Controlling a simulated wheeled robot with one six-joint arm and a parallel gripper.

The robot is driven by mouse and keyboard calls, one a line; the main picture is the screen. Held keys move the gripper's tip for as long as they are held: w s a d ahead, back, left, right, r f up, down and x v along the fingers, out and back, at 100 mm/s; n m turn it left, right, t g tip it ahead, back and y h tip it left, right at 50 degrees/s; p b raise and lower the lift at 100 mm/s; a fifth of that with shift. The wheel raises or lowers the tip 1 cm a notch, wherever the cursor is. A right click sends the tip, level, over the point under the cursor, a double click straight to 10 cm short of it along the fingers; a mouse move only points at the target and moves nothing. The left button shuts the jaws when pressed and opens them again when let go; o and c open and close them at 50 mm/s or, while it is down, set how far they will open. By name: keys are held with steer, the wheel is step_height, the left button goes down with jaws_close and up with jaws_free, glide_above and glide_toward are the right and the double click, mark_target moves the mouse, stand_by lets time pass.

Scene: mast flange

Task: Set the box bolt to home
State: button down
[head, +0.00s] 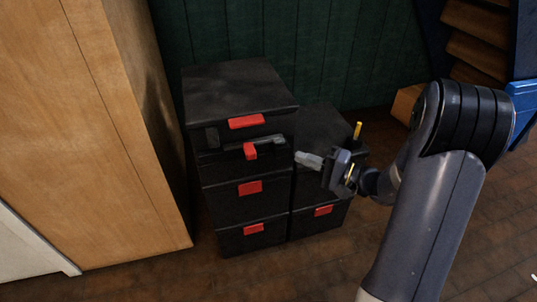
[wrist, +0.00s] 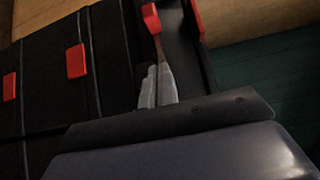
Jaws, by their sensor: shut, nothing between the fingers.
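The box bolt shows as a grey bar with a red handle (head: 250,151) on the front of the stacked black boxes (head: 238,90), just under the top red latch. In the wrist view the red handle (wrist: 151,18) stands near the top edge. My gripper (head: 299,157) is shut and empty, just right of the boxes' front corner, with its tips pointing left toward the bar. In the wrist view its pale fingers (wrist: 160,70) lie together below the handle, and a gap to the handle shows. The bar's right end is close to the fingertips; I cannot tell whether they touch.
Red latches (head: 250,187) mark the lower boxes. A shorter black stack (head: 322,125) stands right, behind my gripper, with a yellow upright piece (head: 357,131) near it. A wooden cabinet (head: 120,130) closes off the left. The brown floor (head: 300,275) in front is clear.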

mark_target(254, 149)
steer(key=b+x, duration=0.1)
steer(key=x, duration=0.5)
steer(key=shift+w+a+f, duration=0.1)
steer(key=shift+w+a, duration=0.05)
steer(key=shift+a, duration=0.25)
steer(key=shift+s+a+b, duration=0.15)
steer(key=shift+s+a, duration=0.15)
steer(key=shift+a, duration=0.6)
steer(key=shift+s+a+b, duration=0.15)
steer(key=shift+s+a, duration=0.1)
steer(key=shift+a, duration=0.7)
steer(key=shift+s+a+b, duration=0.2)
steer(key=shift+a+b, duration=0.3)
steer(key=shift+a, duration=0.1)
steer(key=shift+s+a+b, duration=0.2)
steer(key=shift+a+b, duration=0.3)
steer(key=shift+a, duration=0.15)
